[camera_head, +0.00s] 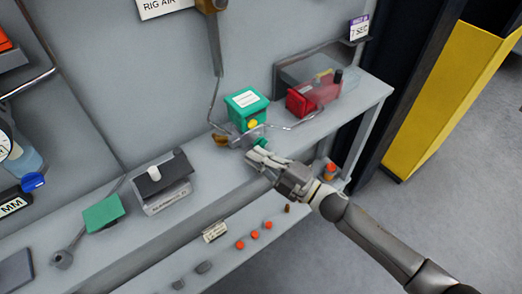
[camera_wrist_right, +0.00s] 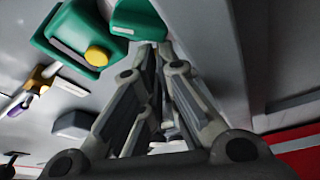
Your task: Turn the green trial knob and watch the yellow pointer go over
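The green trial knob (camera_head: 262,143) shows as a small green piece just past my right fingertips. In the right wrist view, a green piece (camera_wrist_right: 140,17) sits right at the ends of the fingers. My right gripper (camera_head: 258,157) reaches in from the lower right, and its fingers (camera_wrist_right: 158,52) lie close together at the tips. Whether they grip the knob or only touch it is hidden. A round yellow part (camera_head: 252,124), perhaps the pointer, is on the front of the green box (camera_head: 246,103). It also shows in the right wrist view (camera_wrist_right: 97,55). My left gripper is not in view.
A red unit (camera_head: 300,103) stands right of the green box on the grey bench (camera_head: 372,95). A brass fitting (camera_head: 220,139) and metal pipes are beside the box. Several orange buttons line the lower front.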

